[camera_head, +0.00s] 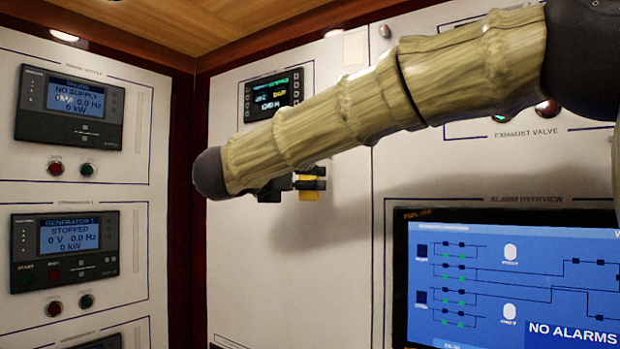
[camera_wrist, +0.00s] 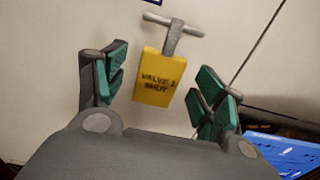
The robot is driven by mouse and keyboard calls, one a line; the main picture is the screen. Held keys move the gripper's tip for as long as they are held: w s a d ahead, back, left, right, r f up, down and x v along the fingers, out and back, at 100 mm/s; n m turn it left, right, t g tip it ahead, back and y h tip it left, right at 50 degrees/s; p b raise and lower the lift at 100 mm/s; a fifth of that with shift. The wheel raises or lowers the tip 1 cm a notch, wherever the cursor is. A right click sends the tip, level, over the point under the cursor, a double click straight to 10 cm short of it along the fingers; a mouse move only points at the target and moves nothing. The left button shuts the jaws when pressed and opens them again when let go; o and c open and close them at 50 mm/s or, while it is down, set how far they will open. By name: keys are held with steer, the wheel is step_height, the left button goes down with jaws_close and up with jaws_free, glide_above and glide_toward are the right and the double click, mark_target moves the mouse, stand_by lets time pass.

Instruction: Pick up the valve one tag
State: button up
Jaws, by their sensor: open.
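The valve one tag (camera_wrist: 157,80) is a yellow plate with dark lettering, "VALVE 1 SHUT", in the wrist view. It hangs from a grey T-shaped handle (camera_wrist: 173,32) on the pale panel. My gripper (camera_wrist: 160,92) is open, with one green-padded finger to the left of the tag and one to its right. Neither finger appears to touch the tag. In the head view, a small yellow part of the tag (camera_head: 311,195) shows below my dark gripper (camera_head: 305,180); my arm and gripper hide the rest.
A blue alarm screen (camera_head: 510,275) is on the panel at the right. A small display (camera_head: 273,94) sits above my arm. Generator control units (camera_head: 65,248) with buttons line the left wall. The pale panel below my gripper is bare.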

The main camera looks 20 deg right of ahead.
mark_target(307, 178)
steer(key=p+x, duration=0.1)
steer(key=x, duration=0.2)
steer(key=shift+r+p, duration=0.1)
steer(key=shift+p, duration=0.3)
steer(key=shift+w+d, duration=0.15)
steer(key=c, duration=1.1)
